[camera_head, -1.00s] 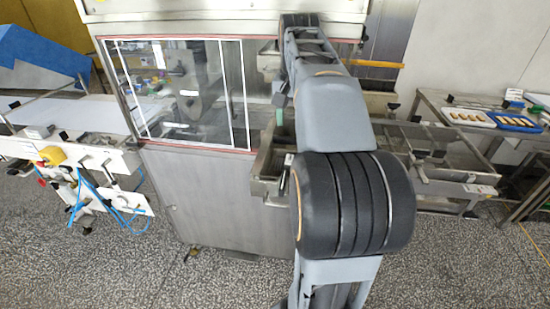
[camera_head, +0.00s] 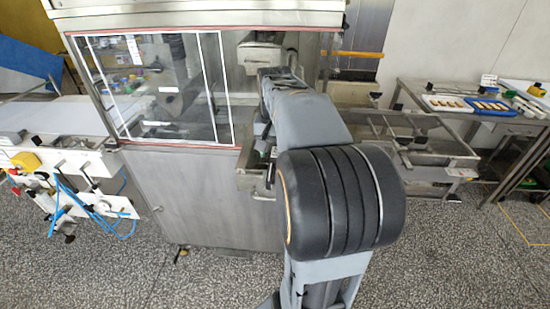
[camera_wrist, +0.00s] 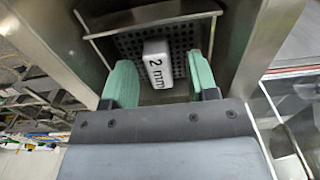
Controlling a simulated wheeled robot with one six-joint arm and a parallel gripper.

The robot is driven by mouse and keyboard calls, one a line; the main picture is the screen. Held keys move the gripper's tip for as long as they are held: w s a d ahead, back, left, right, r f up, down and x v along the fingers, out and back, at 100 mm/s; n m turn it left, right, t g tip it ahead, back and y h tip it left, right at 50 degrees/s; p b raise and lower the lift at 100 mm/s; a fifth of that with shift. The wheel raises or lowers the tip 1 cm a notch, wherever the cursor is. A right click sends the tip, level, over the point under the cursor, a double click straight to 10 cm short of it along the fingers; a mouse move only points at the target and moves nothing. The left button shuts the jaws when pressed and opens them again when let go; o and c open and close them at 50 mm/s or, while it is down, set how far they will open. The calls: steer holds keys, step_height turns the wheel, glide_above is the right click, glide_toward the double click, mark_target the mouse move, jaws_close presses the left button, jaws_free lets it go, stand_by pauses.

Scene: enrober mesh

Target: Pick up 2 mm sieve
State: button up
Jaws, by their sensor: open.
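The 2 mm sieve shows in the wrist view as a dark perforated plate (camera_wrist: 128,45) with a pale block-like handle (camera_wrist: 158,64) marked "2 mm". It sits inside a metal frame. My gripper (camera_wrist: 162,82) is open, with its two green fingers apart, one on each side of the handle's near end. The fingers look clear of the handle; how deep they reach around it I cannot tell. In the head view my arm covers the gripper, and I cannot make out the sieve.
The steel machine (camera_head: 205,200) with its glazed window (camera_head: 155,90) stands left of my arm. Metal walls of the frame (camera_wrist: 262,45) rise close on both sides of the gripper. A conveyor frame (camera_head: 425,145) and a table with trays (camera_head: 490,106) are at the right.

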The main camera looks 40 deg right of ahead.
steer(key=shift+f, duration=0.55)
steer(key=shift+c, duration=0.2)
jaws_close()
steer(key=shift+r, duration=0.1)
